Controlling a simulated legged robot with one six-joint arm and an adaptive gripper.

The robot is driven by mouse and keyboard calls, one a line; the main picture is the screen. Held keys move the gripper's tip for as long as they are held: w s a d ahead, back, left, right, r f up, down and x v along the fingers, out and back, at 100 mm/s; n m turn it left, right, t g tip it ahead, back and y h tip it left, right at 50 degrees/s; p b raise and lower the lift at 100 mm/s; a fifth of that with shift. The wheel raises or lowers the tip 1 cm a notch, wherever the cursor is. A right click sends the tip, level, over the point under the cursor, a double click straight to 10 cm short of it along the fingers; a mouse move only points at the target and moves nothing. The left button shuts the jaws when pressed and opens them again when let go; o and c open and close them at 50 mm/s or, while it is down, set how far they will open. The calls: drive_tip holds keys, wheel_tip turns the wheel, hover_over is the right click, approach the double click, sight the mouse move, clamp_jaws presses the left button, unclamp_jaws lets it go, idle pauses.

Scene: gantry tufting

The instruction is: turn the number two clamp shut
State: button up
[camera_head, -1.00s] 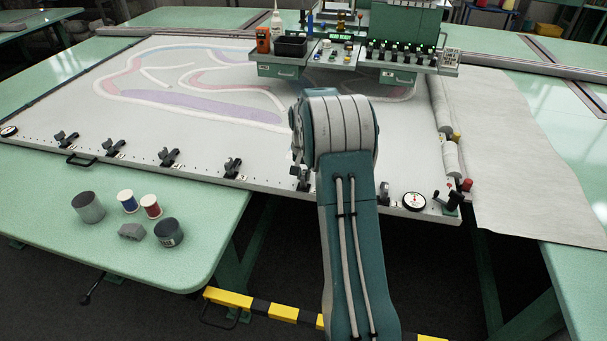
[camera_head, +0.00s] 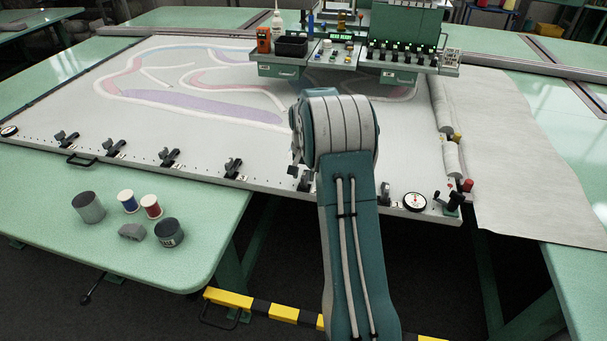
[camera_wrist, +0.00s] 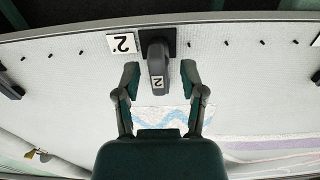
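The number two clamp (camera_wrist: 158,64) is a dark grey lever on a black base, with a "2" label on its end. A larger white plate marked 2 (camera_wrist: 122,43) lies beside it on the frame edge. My gripper (camera_wrist: 160,82) is open in the wrist view, with one finger on each side of the lever's end. Gaps show between the fingers and the lever, and nothing is held.
Several similar clamps, such as this one (camera_head: 233,168), line the front edge of the white frame (camera_head: 150,110). A round dial (camera_head: 414,202) and a crank (camera_head: 453,200) sit at the right corner. Cans and thread spools (camera_head: 128,202) stand on the green table (camera_head: 60,225).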

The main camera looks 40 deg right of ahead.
drive_tip(key=shift+r, duration=0.1)
wheel_tip(320, 180, up, 12)
idle(0.5)
idle(0.4)
drive_tip(key=s+a+r+n+t, duration=0.1)
drive_tip(key=s+a+r+n, duration=0.1)
drive_tip(key=s+a+r, duration=0.5)
drive_tip(key=s+a+r+n+t, duration=0.25)
drive_tip(key=s+a+r, duration=0.25)
drive_tip(key=a, duration=0.5)
drive_tip(key=s+a+f+n+t, duration=0.1)
drive_tip(key=s+a, duration=0.3)
drive_tip(key=s, duration=0.4)
drive_tip(key=s+a+f+n+t, duration=0.1)
drive_tip(key=s+a+n, duration=0.3)
drive_tip(key=s, duration=0.5)
drive_tip(key=shift+s+a+f, duration=0.15)
drive_tip(key=shift+a+f, duration=0.45)
drive_tip(key=shift+a, duration=0.05)
